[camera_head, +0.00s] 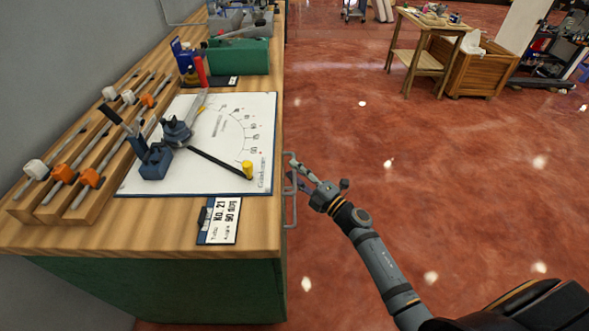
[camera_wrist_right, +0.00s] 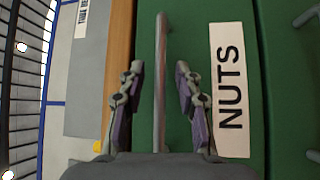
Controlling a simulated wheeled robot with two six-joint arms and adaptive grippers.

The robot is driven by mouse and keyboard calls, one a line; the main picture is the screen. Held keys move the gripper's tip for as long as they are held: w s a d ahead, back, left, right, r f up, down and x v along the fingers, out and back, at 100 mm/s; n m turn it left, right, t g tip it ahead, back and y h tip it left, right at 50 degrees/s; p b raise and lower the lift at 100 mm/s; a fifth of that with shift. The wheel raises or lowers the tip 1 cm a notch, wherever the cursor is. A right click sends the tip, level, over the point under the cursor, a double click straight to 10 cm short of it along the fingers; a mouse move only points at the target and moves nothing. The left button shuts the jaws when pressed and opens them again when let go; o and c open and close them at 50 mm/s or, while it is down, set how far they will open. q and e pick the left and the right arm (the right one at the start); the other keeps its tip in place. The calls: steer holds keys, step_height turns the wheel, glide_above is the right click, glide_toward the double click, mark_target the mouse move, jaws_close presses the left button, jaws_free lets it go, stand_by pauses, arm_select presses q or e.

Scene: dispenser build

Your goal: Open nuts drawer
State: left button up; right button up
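The nuts drawer front (camera_wrist_right: 190,25) is green and carries a white label (camera_wrist_right: 230,90) reading NUTS in the right wrist view. Its grey bar handle (camera_wrist_right: 160,90) stands between the two fingers of my right gripper (camera_wrist_right: 160,66), with a gap on each side. In the head view, my right gripper (camera_head: 291,168) is at the edge of the wooden bench, beside the handle (camera_head: 290,207) sticking out from it. The drawer looks shut, with its face mostly hidden from above. My left gripper is out of view.
The wooden bench top (camera_head: 150,232) holds a white dial board (camera_head: 262,112), a rack of sliders (camera_head: 100,180), a label card (camera_head: 219,220) and a green box (camera_head: 240,55). Another handle (camera_wrist_right: 308,15) shows at the right in the wrist view.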

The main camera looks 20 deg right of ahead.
steer(key=shift+w+a, duration=0.2)
steer(key=shift+w, duration=0.1)
jaws_close()
